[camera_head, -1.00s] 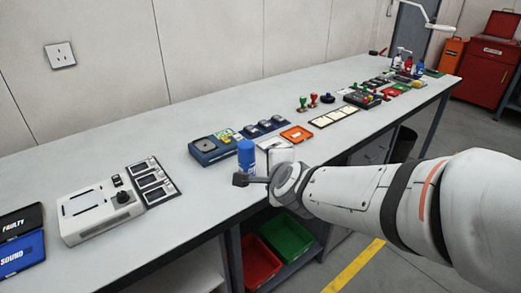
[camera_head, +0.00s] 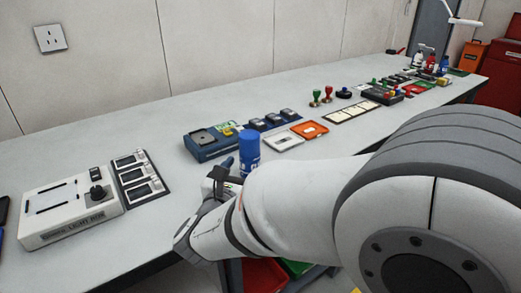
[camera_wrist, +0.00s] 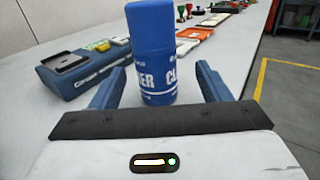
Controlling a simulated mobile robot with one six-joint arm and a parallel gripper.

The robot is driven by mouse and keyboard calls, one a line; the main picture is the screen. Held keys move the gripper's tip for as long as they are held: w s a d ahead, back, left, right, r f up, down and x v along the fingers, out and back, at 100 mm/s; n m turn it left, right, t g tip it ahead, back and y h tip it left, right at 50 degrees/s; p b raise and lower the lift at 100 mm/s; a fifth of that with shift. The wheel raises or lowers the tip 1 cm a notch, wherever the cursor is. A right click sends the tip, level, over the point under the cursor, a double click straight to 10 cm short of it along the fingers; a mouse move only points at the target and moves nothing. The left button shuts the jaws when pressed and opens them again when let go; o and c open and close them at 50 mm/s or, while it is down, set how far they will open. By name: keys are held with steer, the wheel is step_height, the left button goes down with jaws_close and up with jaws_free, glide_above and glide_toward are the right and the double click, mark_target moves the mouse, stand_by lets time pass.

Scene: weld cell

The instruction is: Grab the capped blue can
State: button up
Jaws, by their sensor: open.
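The capped blue can (camera_head: 249,150) stands upright near the front edge of the bench, with white lettering on its side. My gripper (camera_wrist: 160,85) is open and empty, with one finger on each side of the can's line.
A dark blue device (camera_head: 212,143) stands behind the can. A white unit (camera_head: 283,142) and an orange tray (camera_head: 310,130) lie right of it. A white light box (camera_head: 70,208) is at the left.

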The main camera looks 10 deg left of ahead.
mark_target(246, 162)
steer(key=w, duration=0.4)
steer(key=shift+w+r, duration=0.25)
steer(key=shift+w, duration=0.15)
steer(key=shift+c, duration=0.3)
steer(key=shift+r, duration=0.1)
steer(key=c, duration=1.2)
